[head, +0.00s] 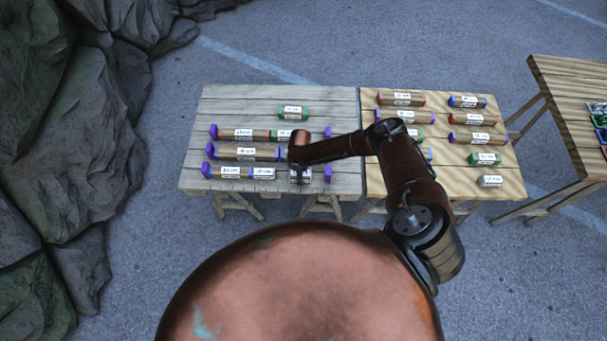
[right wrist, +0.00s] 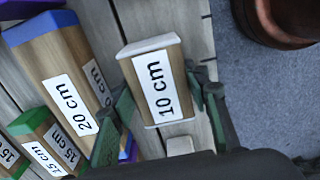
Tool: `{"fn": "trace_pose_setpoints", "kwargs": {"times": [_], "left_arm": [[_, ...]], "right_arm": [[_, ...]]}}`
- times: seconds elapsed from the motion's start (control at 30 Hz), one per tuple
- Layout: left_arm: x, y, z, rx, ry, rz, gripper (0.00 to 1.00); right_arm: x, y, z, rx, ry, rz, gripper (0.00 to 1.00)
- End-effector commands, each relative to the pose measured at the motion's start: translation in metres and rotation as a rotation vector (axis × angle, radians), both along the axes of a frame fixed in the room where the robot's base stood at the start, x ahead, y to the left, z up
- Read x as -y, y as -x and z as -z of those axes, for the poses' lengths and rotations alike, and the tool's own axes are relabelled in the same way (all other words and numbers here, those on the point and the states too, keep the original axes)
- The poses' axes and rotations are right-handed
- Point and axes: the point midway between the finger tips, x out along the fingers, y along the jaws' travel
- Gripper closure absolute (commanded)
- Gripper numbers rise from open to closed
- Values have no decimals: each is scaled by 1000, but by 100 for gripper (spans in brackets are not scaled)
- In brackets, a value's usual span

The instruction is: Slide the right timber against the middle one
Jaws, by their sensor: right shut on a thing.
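A timber labelled 10 cm with whitish ends (right wrist: 166,85) stands between the fingers of my right gripper (right wrist: 158,112), which is shut on it. In the head view this timber (head: 299,177) is in the nearest row on the grey table, partly covered by my right arm. Left of it in that row lie a middle timber (head: 264,173) and a left timber (head: 231,172). In the wrist view a pale piece (right wrist: 180,146) shows just below the held timber, mostly hidden; whether they touch is unclear. My left gripper is not in view.
Purple stops (head: 206,169) (head: 328,173) flank the rows on the grey table (head: 225,98). A blue-ended 20 cm timber (right wrist: 55,60) lies close beside the held one. The neighbouring light table (head: 440,185) bears several more timbers. Rocks (head: 70,170) stand at left.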

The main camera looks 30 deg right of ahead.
Motion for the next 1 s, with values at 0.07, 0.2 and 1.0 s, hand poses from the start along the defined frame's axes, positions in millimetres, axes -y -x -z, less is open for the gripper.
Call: {"fn": "trace_pose_setpoints", "kwargs": {"times": [0.07, 0.2, 1.0], "left_arm": [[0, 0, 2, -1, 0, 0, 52], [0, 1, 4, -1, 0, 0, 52], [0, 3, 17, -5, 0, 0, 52]], "right_arm": [[-4, -2, 1, 1, -1, 0, 96], [-9, -6, 1, 2, -1, 1, 96], [-42, -26, 1, 1, -1, 1, 96]]}}
